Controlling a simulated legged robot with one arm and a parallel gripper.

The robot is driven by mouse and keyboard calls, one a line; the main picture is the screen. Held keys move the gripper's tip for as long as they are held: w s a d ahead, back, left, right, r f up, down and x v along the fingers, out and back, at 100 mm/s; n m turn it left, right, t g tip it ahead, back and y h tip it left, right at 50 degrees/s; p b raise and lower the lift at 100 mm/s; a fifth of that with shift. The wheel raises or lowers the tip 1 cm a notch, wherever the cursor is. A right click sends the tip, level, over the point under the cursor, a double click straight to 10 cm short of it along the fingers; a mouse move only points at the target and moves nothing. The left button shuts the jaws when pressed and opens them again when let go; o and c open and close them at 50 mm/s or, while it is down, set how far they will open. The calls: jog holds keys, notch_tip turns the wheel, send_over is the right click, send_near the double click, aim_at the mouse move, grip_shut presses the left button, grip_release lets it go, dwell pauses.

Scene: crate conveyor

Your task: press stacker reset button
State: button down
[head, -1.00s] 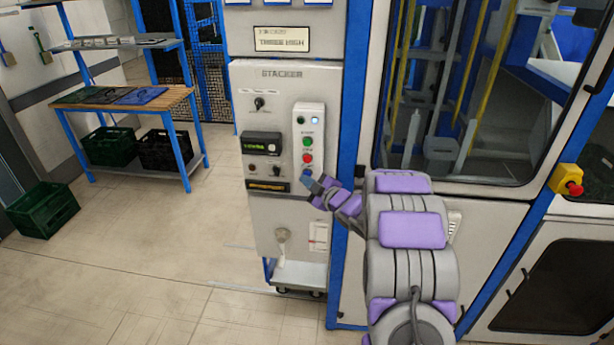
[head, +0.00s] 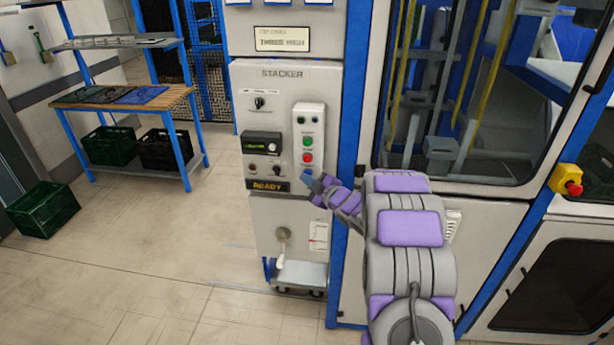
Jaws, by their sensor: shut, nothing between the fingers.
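The stacker panel (head: 268,79) is a light grey upright cabinet face marked STACKER. On it a white button box (head: 309,110) carries a green button (head: 308,142), a red button (head: 308,157) and, lowest, a blue button (head: 309,170). Which one is the reset cannot be read from the small labels. My gripper (head: 306,181) is shut and empty, its tip at the lower end of the button box, just below the blue button. I cannot tell whether it touches the button. A display (head: 268,185) beside it reads READY in yellow.
A blue-framed machine with a large window (head: 480,100) stands at the right, with a red emergency stop (head: 573,187) on a yellow box. A rack (head: 125,97) with dark crates is at the left. A green crate (head: 43,209) is on the floor. The floor between is clear.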

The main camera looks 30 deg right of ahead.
jog(key=shift+s, duration=0.1)
jog(key=shift+s+a+b, duration=0.3)
jog(key=shift+s+b, duration=0.15)
jog(key=shift+s, duration=0.2)
jog(key=shift+f, duration=0.1)
jog(key=s+a+b, duration=0.1)
jog(key=s, duration=0.1)
jog(key=s+a+b, duration=0.1)
jog(key=s, duration=0.1)
jog(key=shift+a, duration=0.4)
dwell(0.6)
